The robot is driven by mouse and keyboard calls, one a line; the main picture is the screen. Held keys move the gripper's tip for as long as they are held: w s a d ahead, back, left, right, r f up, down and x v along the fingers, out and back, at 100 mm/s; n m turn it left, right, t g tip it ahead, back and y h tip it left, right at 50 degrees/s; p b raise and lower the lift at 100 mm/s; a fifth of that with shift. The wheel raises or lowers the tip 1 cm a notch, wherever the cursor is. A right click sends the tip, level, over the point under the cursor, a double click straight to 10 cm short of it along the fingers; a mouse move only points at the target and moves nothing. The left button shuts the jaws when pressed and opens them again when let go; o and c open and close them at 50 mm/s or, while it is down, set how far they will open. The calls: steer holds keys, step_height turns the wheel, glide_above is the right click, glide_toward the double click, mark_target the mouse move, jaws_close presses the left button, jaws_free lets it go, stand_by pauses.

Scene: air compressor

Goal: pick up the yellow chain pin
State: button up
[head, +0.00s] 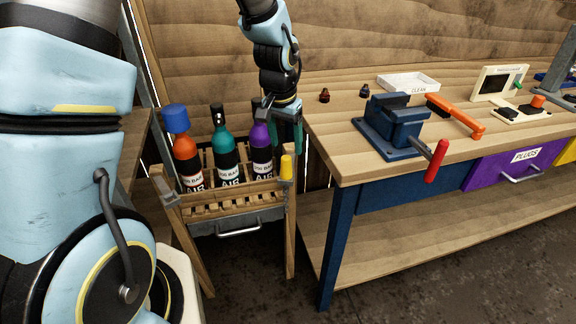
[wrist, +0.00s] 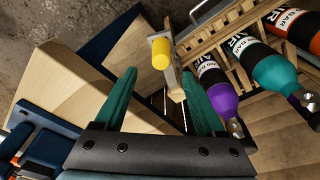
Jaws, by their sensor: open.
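The yellow chain pin (head: 286,167) stands upright at the right front corner of the wooden bottle rack. It also shows in the wrist view (wrist: 161,54), beyond my fingertips and between their lines. My gripper (head: 286,135) is open and empty, above and behind the pin in the head view. In the wrist view its two green fingers (wrist: 160,95) are spread apart, with nothing between them. The pin's lower part is hidden by its grey metal holder.
The wooden rack (head: 235,203) holds orange, teal and purple air bottles (head: 262,150) close to my gripper. Bare floor lies in front of the rack.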

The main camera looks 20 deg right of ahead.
mark_target(286, 157)
steer(key=shift+w+d+f+p, duration=0.1)
steer(key=shift+f+p, duration=0.45)
steer(key=shift+f, duration=0.95)
steer(key=shift+w+f+p, duration=0.1)
steer(key=shift+f+p, duration=0.4)
steer(key=shift+f, duration=1)
steer(key=shift+c, duration=0.3)
jaws_close()
